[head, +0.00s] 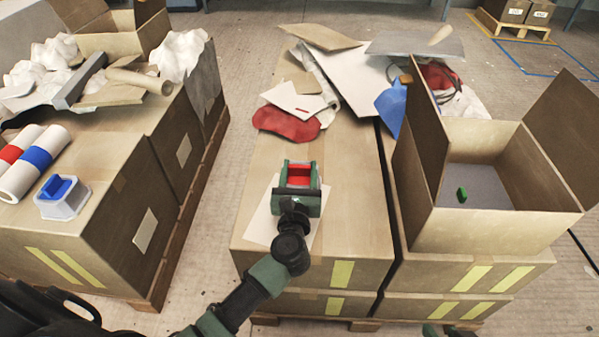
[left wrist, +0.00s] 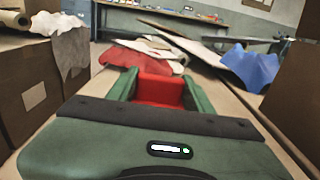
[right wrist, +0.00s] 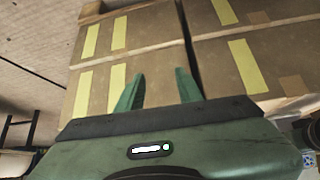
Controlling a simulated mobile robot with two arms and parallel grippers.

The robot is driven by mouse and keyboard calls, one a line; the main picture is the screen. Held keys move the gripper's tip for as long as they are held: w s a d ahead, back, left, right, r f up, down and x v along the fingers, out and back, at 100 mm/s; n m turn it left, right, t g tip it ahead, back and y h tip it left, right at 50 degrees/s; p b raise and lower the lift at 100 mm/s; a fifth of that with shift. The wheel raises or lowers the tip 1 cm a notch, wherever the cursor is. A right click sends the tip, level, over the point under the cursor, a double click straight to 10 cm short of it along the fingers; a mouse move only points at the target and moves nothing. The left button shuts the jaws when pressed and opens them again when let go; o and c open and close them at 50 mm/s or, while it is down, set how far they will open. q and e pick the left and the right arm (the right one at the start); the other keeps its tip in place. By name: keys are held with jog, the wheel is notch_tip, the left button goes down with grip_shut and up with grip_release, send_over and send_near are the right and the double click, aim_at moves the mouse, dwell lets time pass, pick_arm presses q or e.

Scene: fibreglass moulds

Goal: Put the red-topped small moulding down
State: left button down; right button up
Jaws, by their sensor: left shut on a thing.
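The red-topped small moulding (head: 299,176) is between the fingers of my left gripper (head: 298,170), over the middle stack of cartons. In the left wrist view its red top (left wrist: 157,90) fills the space between the two green fingers. A white sheet (head: 259,224) lies on the carton top beneath and beside the gripper. I cannot tell whether the moulding touches the surface; its lower part is hidden. My right gripper (right wrist: 159,84) is open and empty in front of the carton sides; only its tips show at the bottom edge of the head view.
A blue-topped small moulding (head: 62,197) sits on the left stack beside striped rolls (head: 30,165). An open carton (head: 490,215) with a green piece (head: 462,194) inside stands at right. Red cloth (head: 286,123) and scrap sheets (head: 350,80) cover the middle stack's back.

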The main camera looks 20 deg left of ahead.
pick_arm(q)
jog(key=shift+f, duration=0.1)
dwell(0.3)
jog(key=shift+f, duration=0.1)
jog(key=c, duration=0.6)
grip_release()
